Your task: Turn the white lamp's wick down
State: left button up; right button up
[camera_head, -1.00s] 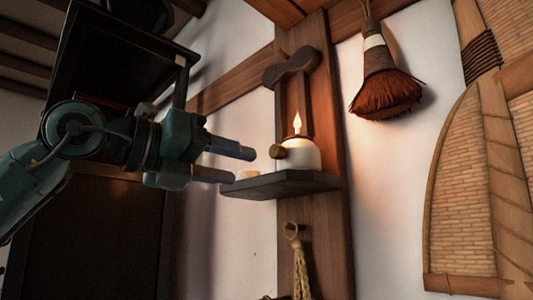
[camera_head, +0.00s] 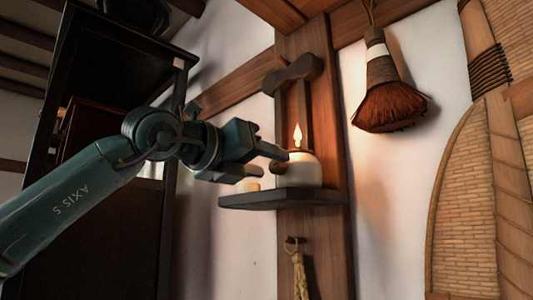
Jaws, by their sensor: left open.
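The white lamp (camera_head: 303,173) stands on a small dark shelf (camera_head: 285,198) fixed to a wooden post, with a lit flame (camera_head: 297,137) above its dark top. A brown wick knob (camera_head: 278,166) sticks out from the lamp's left side, partly hidden by my gripper. My left gripper (camera_head: 271,163) comes in from the left, open, with its upper finger at the lamp's upper left edge and its lower finger lower and further left. The knob appears near or between the fingertips; I cannot tell if they touch it. My right gripper is not in view.
A small pale object (camera_head: 252,184) sits on the shelf's left end, just below my gripper. A broom (camera_head: 389,97) hangs at upper right, and a rope loop (camera_head: 299,270) hangs below the shelf. A dark cabinet (camera_head: 105,75) stands at left.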

pick_arm(q)
jog(key=shift+w+d, duration=0.35)
jog(key=c, duration=1)
